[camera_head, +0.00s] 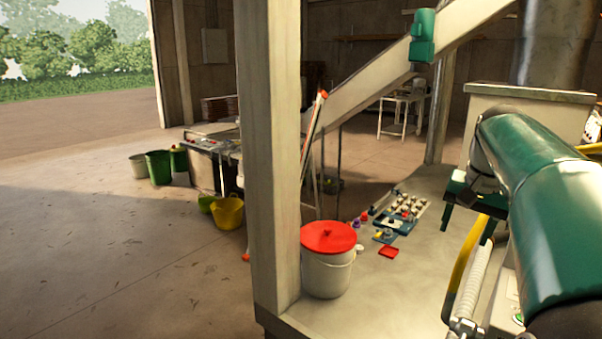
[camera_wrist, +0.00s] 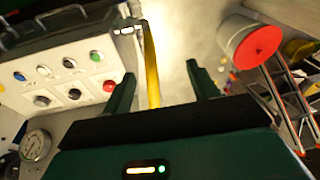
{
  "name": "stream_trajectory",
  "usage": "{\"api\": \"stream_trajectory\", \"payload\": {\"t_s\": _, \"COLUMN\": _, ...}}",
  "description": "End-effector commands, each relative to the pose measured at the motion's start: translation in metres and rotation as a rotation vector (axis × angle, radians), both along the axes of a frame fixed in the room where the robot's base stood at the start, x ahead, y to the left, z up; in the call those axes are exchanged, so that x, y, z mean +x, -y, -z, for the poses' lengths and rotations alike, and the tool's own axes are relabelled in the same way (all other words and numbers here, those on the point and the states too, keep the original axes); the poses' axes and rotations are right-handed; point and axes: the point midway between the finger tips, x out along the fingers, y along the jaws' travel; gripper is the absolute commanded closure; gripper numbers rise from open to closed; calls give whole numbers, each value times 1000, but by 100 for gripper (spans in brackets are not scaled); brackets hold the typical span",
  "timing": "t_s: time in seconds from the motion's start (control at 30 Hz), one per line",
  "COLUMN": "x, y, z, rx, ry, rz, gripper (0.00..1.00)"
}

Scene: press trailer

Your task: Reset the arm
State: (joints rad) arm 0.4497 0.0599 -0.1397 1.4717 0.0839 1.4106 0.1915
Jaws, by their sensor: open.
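My gripper (camera_wrist: 161,70) shows in the wrist view with its two dark green fingers spread apart. No object is held between them. A yellow bar (camera_wrist: 152,62) shows beyond the gap between the fingers; I cannot tell how far away it is. In the head view my green arm fills the right side, and its far end is partly hidden behind its own links.
A control panel (camera_wrist: 60,78) with coloured buttons and a round gauge (camera_wrist: 36,145) lie left in the wrist view. The head view shows a white bucket with a red lid (camera_head: 328,262), a post (camera_head: 270,150), small parts on the platform (camera_head: 400,300), and open floor left.

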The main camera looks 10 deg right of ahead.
Motion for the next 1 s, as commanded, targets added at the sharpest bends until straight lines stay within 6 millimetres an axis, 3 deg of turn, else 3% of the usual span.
{"api": "stream_trajectory", "payload": {"t_s": 0.03, "x": -7, "y": -27, "z": 1, "rx": -11, "ry": 19, "rz": -56, "gripper": 41}}
{"api": "stream_trajectory", "payload": {"t_s": 0.2, "x": -33, "y": -102, "z": 18, "rx": -54, "ry": 74, "rz": -228, "gripper": 41}}
{"api": "stream_trajectory", "payload": {"t_s": 0.5, "x": -102, "y": -211, "z": 76, "rx": -147, "ry": 176, "rz": -534, "gripper": 41}}
{"api": "stream_trajectory", "payload": {"t_s": 0.6, "x": -127, "y": -236, "z": 101, "rx": -179, "ry": 209, "rz": -628, "gripper": 41}}
{"api": "stream_trajectory", "payload": {"t_s": 0.73, "x": -150, "y": -256, "z": 127, "rx": -211, "ry": 239, "rz": -714, "gripper": 41}}
{"api": "stream_trajectory", "payload": {"t_s": 1.0, "x": -160, "y": -263, "z": 141, "rx": -226, "ry": 250, "rz": -753, "gripper": 41}}
